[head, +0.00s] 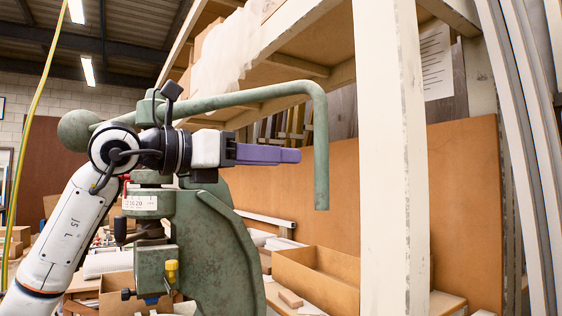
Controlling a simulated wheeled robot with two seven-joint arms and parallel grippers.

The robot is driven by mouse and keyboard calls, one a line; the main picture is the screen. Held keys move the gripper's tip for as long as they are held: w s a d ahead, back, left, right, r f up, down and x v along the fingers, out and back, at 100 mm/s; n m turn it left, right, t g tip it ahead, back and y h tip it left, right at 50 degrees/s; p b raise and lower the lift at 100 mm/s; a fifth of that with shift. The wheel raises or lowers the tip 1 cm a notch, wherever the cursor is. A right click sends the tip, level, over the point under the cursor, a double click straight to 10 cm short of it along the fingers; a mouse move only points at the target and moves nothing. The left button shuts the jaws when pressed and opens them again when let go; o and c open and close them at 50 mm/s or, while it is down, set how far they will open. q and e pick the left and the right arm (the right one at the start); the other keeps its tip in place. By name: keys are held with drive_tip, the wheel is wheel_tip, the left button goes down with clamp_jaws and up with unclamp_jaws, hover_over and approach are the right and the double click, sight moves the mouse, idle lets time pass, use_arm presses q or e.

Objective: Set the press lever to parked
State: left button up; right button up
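The fly press (215,235) is a green cast body standing in the middle of the head view. Its lever (250,96) is a long green bar across the top, with a round ball weight (76,130) at the left end. At the right end the bar bends down into a hanging handle (321,150). My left gripper (290,155) has purple fingers and points right, below the bar. Its tips end a little left of the handle in the picture, with a small gap showing. I see the fingers side-on, so their opening is hidden. My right gripper is out of view.
A pale upright post (392,170) stands right of the handle and carries a wooden shelf frame. An open cardboard box (318,280) and small pieces lie on a bench behind the press. A yellow hose (38,110) hangs at the left.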

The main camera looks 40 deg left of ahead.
use_arm(q)
drive_tip(key=shift+d+b+v, duration=0.2)
drive_tip(key=shift+b+v, duration=0.4)
drive_tip(key=shift+v, duration=1.85)
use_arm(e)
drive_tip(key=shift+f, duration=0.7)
